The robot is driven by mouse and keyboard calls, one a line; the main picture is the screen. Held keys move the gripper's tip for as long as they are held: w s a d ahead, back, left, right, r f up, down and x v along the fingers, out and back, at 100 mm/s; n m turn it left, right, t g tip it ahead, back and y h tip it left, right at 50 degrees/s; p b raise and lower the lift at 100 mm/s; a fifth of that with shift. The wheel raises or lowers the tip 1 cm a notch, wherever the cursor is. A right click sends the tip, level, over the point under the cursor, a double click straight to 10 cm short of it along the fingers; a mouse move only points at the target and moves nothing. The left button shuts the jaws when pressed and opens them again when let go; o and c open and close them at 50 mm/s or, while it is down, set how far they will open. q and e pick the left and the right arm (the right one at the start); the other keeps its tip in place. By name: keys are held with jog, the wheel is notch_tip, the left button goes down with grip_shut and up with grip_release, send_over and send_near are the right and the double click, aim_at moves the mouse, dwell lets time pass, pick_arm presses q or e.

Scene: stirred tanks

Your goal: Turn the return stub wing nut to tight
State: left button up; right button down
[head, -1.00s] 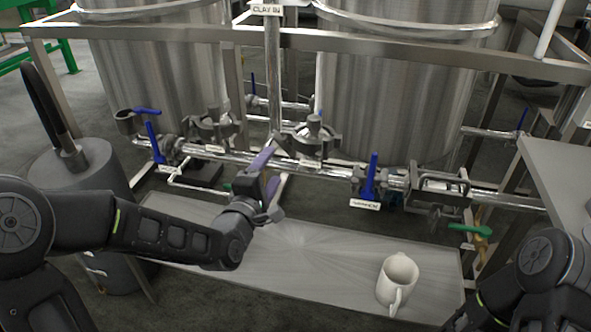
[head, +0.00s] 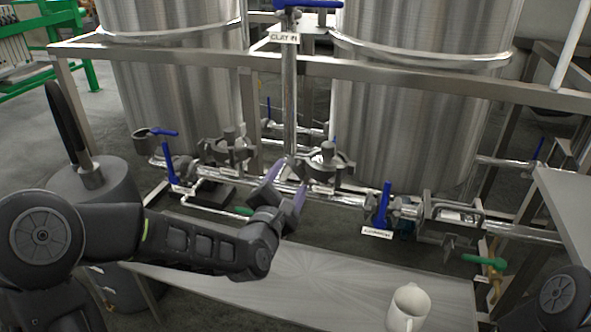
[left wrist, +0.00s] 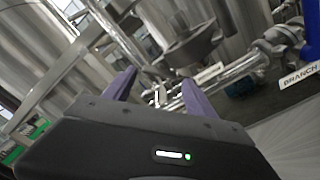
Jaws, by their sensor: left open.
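Two grey clamp fittings with knobs sit on the low pipe run in the head view, one at left (head: 227,150) and one nearer the middle (head: 325,166). Small tags hang by them, too small to read, so I cannot tell which is the return stub or make out its wing nut. My left gripper (head: 283,190) is open, with purple fingers, just left of and in front of the middle clamp, apparently empty. In the left wrist view its fingers (left wrist: 158,92) are spread, with a grey clamp fitting (left wrist: 190,45) beyond them. My right gripper is out of view.
Blue valve handles stand at left (head: 171,166) and right (head: 382,206) of the pipe. A frame rail (head: 400,75) crosses above the pipes. A green handle (head: 485,262) is at right.

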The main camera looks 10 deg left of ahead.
aim_at(294, 172)
pick_arm(q)
jog(key=w, duration=0.5)
jog(key=shift+d, duration=0.1)
jog(key=c, duration=1.1)
